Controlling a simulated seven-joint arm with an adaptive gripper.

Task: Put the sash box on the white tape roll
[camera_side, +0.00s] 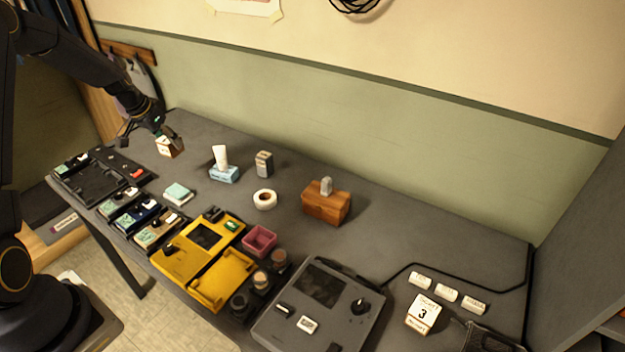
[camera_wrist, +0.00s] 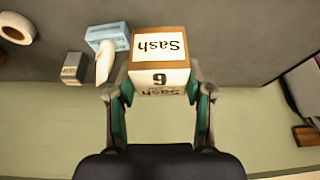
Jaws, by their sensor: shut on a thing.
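The sash box (camera_wrist: 160,62) is a small brown and white box with "Sash" printed on it, upside down in the wrist view. My gripper (camera_wrist: 160,100) is shut on it, one finger on each side. In the side view my gripper (camera_side: 172,139) holds the sash box (camera_side: 169,147) at the far left of the desk; whether it touches the desk I cannot tell. The white tape roll (camera_side: 265,199) lies flat on the desk to the right, with nothing on it. It also shows in the wrist view's upper left corner (camera_wrist: 16,27).
A wooden box (camera_side: 326,207) stands right of the roll. Yellow devices (camera_side: 205,260) and a pink tray (camera_side: 259,240) lie in front. Desk around the roll is bare.

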